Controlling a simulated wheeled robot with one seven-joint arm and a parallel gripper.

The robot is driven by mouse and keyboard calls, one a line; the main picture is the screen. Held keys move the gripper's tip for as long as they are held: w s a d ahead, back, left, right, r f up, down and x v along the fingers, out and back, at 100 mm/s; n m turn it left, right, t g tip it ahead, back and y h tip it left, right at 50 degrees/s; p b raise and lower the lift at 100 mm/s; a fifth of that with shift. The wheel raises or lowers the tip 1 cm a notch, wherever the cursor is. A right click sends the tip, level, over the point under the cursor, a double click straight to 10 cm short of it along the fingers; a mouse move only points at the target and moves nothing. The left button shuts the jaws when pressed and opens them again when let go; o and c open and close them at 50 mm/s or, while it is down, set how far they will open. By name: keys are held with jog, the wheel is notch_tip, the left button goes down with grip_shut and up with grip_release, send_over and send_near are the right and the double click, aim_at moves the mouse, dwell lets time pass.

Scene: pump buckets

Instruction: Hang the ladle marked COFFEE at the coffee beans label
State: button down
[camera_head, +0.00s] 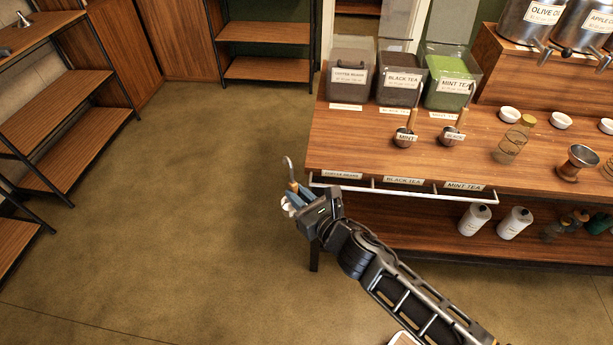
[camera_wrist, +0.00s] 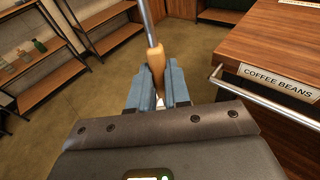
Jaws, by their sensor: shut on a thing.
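My gripper (camera_head: 294,199) is shut on the wooden handle of a ladle (camera_head: 289,165), held in the air left of the counter's front corner. The ladle's hooked metal end points up; its bowl is mostly hidden by the gripper. In the wrist view the gripper (camera_wrist: 158,90) clamps the ladle's handle (camera_wrist: 156,62). No COFFEE marking is readable on it. The coffee beans label (camera_head: 341,174) is on the counter's front edge, above the left part of a white rail (camera_head: 400,192). The label also shows in the wrist view (camera_wrist: 278,80), right of the gripper and apart from the ladle.
Ladles marked MINT (camera_head: 405,137) and BLACK (camera_head: 453,135) lie on the counter (camera_head: 345,145) in front of the bins. BLACK TEA (camera_head: 404,181) and MINT TEA (camera_head: 464,186) labels continue along the rail. Open floor (camera_head: 190,190) lies left of the counter; shelves (camera_head: 70,100) stand far left.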

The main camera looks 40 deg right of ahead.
aim_at(293, 211)
jog(key=shift+s+a+f+n+y, duration=0.15)
jog(key=shift+a+f+n+y, duration=0.3)
jog(key=shift+a+f+y, duration=0.25)
jog(key=shift+s+a+f+n+y, duration=0.15)
jog(key=shift+a+f+n+y, duration=0.4)
jog(key=shift+f, duration=0.25)
jog(key=shift+f, duration=0.1)
